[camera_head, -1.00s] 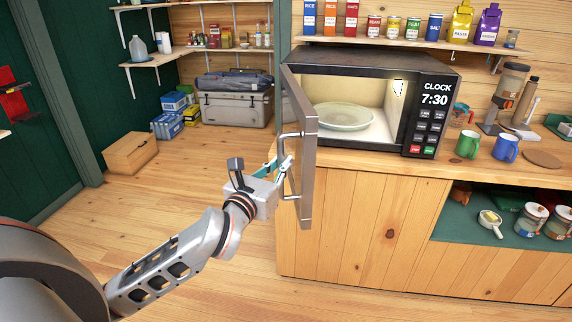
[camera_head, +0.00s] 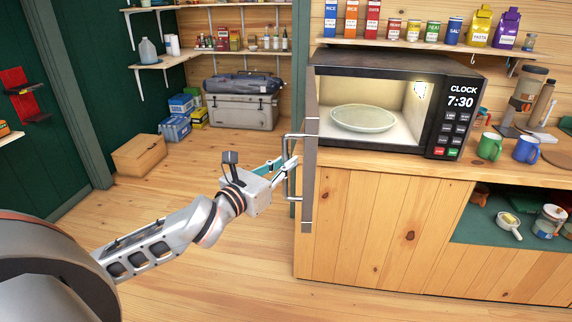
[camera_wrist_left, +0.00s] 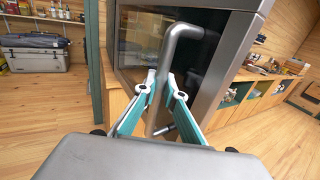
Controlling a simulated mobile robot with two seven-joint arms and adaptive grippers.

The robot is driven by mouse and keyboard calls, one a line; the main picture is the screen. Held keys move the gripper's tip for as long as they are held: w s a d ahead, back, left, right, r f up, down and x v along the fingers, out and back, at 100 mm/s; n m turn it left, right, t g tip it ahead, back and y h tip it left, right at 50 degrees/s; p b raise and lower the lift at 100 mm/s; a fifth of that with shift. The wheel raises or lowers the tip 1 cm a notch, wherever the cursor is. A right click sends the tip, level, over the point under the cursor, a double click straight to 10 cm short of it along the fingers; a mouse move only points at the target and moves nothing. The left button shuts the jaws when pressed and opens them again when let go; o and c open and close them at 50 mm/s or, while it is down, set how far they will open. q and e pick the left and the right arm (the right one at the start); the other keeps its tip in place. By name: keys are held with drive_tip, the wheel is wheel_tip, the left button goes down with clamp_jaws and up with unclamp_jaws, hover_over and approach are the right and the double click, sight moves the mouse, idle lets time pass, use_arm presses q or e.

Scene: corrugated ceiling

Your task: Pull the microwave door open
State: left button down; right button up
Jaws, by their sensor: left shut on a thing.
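The microwave (camera_head: 390,64) stands on the wooden counter, its lit inside and glass plate (camera_head: 363,117) in plain sight. Its door (camera_head: 311,170) stands wide open, nearly edge-on to the head camera, hinged at the left. A silver bar handle (camera_head: 287,182) sticks out from the door's left side. My left gripper (camera_head: 285,165) is shut on the handle. In the left wrist view its two teal-lined fingers (camera_wrist_left: 160,85) lie on either side of the handle (camera_wrist_left: 167,60), with the door (camera_wrist_left: 228,60) right behind. My right gripper is out of view.
A green mug (camera_head: 489,147) and a blue mug (camera_head: 526,150) stand right of the microwave. A grey cooler (camera_head: 242,111) and a cardboard box (camera_head: 140,155) sit on the floor at the back left.

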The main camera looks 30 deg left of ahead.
use_arm(q)
drive_tip(key=shift+s+a, duration=0.1)
drive_tip(key=shift+a, duration=0.05)
idle(0.4)
drive_tip(key=c, duration=2.1)
unclamp_jaws()
drive_tip(key=shift+s, duration=0.1)
drive_tip(key=s, duration=0.7)
drive_tip(key=shift+s+a, duration=0.15)
drive_tip(key=shift+a, duration=0.25)
